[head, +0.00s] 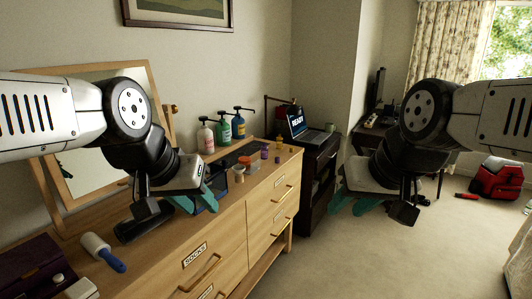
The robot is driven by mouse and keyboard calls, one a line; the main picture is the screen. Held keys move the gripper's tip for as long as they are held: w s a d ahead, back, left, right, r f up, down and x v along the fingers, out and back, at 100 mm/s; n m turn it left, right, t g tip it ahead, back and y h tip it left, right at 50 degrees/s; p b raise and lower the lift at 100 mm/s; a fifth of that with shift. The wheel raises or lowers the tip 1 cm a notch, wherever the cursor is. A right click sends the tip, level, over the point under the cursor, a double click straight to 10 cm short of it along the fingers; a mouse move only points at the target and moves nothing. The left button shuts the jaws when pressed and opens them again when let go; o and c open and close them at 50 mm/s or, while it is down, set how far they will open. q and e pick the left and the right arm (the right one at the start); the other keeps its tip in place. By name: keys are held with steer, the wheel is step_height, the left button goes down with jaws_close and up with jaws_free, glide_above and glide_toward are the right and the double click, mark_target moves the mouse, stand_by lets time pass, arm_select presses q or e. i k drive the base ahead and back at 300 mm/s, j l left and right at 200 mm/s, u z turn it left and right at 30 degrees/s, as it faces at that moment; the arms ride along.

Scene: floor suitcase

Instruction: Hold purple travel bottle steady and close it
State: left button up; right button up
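Small purple bottles stand on the dresser's far right end: one (265,152) near the back, and one (277,159) close by. They are too small to tell which is the travel bottle, or whether its cap is on. My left gripper (196,202) hangs over the dresser, left of and nearer than the bottles, with its teal fingers apart and nothing seen between them. My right gripper (356,204) hangs over the floor to the right of the dresser, fingers apart and empty. Neither gripper touches a bottle.
A laptop (306,128) sits on a black cabinet.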

mark_target(264, 149)
steer(key=i+l+u, duration=0.1)
steer(key=u, duration=0.35)
steer(key=i+l+u, duration=0.2)
steer(key=u, duration=0.2)
steer(key=i+l+u, duration=0.1)
steer(key=l, duration=0.2)
steer(key=i+l+u, duration=0.1)
steer(key=i+l, duration=0.15)
steer(key=i+l+u, duration=0.1)
steer(key=l, duration=0.35)
steer(key=i+l+u, duration=0.1)
steer(key=l, duration=0.25)
steer(key=i+l+u, duration=0.1)
steer(key=l, duration=0.25)
steer(key=i+l, duration=0.15)
steer(key=l, duration=0.25)
steer(key=i+l, duration=0.15)
steer(key=l, duration=0.2)
